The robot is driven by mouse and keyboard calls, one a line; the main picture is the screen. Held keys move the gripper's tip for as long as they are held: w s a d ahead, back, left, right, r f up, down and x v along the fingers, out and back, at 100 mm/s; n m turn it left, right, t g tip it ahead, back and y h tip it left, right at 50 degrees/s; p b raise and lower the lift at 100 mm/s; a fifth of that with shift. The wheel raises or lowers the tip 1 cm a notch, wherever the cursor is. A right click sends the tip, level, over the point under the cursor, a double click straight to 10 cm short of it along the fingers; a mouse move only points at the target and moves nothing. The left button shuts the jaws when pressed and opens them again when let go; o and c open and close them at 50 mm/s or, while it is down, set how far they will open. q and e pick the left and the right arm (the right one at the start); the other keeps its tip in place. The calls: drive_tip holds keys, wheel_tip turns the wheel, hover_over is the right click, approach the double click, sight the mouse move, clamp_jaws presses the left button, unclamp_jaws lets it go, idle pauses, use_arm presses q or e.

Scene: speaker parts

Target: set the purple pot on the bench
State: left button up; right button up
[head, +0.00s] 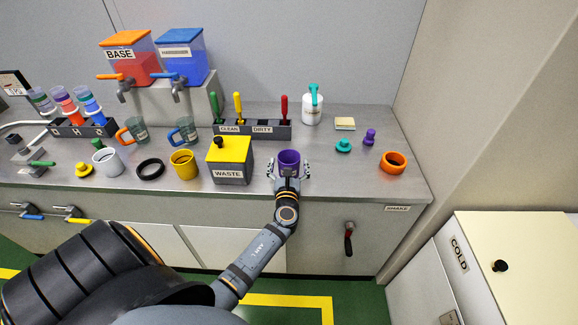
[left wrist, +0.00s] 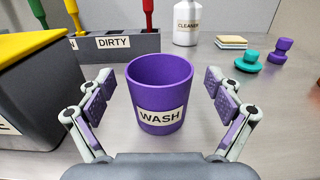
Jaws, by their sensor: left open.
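The purple pot (head: 289,160), labelled WASH, stands upright on the grey metal bench (head: 335,177) near its front edge. In the left wrist view the pot (left wrist: 160,92) is centred, with its base on the bench top. My left gripper (head: 289,172) is open, with one finger on each side of the pot. In the left wrist view the left gripper (left wrist: 160,98) shows a gap between each finger pad and the pot wall. My right gripper is not in view.
The yellow-lidded WASTE box (head: 229,172) stands close left of the pot. Behind is the CLEAN/DIRTY rack (head: 265,133) with coloured handles. Bench space directly right of the pot is clear.

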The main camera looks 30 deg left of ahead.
use_arm(q)
drive_tip(key=shift+x, duration=0.85)
drive_tip(key=shift+s, duration=0.2)
drive_tip(key=shift+c, duration=1.2)
drive_tip(key=c, duration=1)
